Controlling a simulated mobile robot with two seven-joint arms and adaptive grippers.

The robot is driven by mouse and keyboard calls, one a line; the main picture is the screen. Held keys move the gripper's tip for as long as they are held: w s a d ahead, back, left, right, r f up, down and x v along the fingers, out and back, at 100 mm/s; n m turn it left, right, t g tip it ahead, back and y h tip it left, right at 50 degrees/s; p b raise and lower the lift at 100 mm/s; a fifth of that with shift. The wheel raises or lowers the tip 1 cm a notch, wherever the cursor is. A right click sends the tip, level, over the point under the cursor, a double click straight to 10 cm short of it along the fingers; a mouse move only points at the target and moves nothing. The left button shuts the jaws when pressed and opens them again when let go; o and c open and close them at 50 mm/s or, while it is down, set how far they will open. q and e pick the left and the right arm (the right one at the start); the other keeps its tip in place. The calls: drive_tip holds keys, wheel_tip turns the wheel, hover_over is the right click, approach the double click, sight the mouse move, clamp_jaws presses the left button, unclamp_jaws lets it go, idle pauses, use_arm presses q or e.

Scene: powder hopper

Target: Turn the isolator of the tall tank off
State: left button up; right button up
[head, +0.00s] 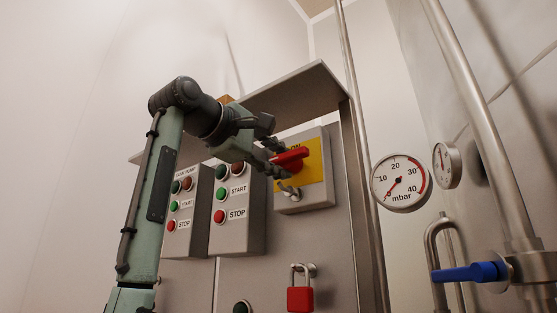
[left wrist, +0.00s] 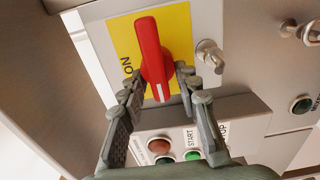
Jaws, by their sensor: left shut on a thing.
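The isolator is a grey box with a yellow plate (head: 315,172) and a red rotary handle (head: 292,157), at the right of the panel. My left gripper (head: 279,160) is shut on the handle's end. In the left wrist view, its fingertips (left wrist: 158,88) lie on both sides of the red handle (left wrist: 150,45). A white mark shows at the handle's gripped end. The "ON" label is on the yellow plate (left wrist: 179,22). The handle lies crosswise to the "ON" direction, its marked end toward the plate's left. No "OFF" label is visible. My right gripper is not in view.
Start/stop boxes (head: 238,225) stand left of the isolator, under a metal hood (head: 300,88). A metal hasp (head: 291,191) sits below the handle. A red padlock (head: 300,298) hangs lower. A gauge (head: 401,182), pipes and a blue valve lever (head: 468,272) are at the right.

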use_arm(q)
drive_tip(key=o, duration=0.8)
drive_tip(key=v, duration=1.2)
